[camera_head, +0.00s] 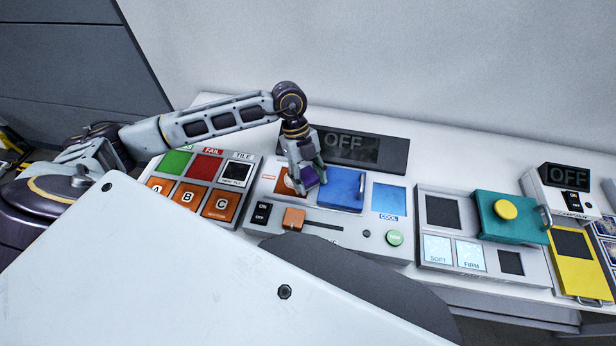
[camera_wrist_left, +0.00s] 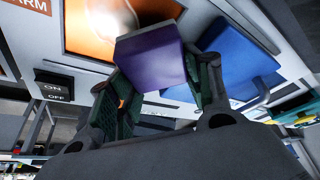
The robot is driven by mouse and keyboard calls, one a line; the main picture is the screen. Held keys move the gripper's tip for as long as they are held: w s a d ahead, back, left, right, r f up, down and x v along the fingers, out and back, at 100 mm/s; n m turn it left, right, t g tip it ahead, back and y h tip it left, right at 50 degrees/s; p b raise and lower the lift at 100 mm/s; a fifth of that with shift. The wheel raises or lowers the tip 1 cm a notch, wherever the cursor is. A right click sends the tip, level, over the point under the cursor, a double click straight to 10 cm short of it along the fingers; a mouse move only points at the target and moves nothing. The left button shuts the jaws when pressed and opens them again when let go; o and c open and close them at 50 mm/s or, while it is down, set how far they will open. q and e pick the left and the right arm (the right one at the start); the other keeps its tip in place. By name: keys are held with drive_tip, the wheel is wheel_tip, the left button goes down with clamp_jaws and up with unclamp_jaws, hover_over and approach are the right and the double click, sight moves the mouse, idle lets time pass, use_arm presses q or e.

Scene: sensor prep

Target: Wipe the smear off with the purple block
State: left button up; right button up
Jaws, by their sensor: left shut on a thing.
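My left gripper (camera_head: 309,181) is shut on the purple block (camera_head: 309,176) over the grey console, between the orange pad and the blue lid. In the left wrist view the purple block (camera_wrist_left: 152,56) sits between the two green-lined fingers. The orange pad (camera_head: 285,184) is partly covered by the gripper; in the left wrist view the orange pad (camera_wrist_left: 84,22) has a bright glare and a darker patch. I cannot tell a smear from the glare there. Whether the block touches the pad is unclear. My right gripper is out of view.
The blue lid (camera_head: 343,188) with a handle lies right beside the gripper. A dark OFF display (camera_head: 378,152) stands behind. An orange slider (camera_head: 293,218) and a green button (camera_head: 394,238) are in front. A tile panel (camera_head: 204,167) is left; a teal lid (camera_head: 500,228) is right.

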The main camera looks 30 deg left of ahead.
use_arm(q)
drive_tip(key=shift+s, duration=0.1)
drive_tip(key=shift+a, duration=0.1)
idle(0.3)
drive_tip(key=shift+s+a+f, duration=0.1)
drive_tip(key=shift+s+a, duration=0.15)
drive_tip(key=shift+a, duration=0.55)
drive_tip(key=shift+s+a+f, duration=0.1)
drive_tip(key=shift+s+a, duration=0.1)
drive_tip(key=shift+a, duration=0.6)
drive_tip(key=shift+s+a, duration=0.1)
drive_tip(key=shift+a, duration=0.05)
drive_tip(key=shift+a+p, duration=0.2)
drive_tip(key=shift+p, duration=0.1)
drive_tip(key=shift+s+a, duration=0.25)
drive_tip(key=shift+a, duration=0.6)
drive_tip(key=shift+s+a, duration=0.25)
drive_tip(key=shift+a, duration=0.55)
drive_tip(key=shift+r+p, duration=0.2)
drive_tip(key=shift+p, duration=0.15)
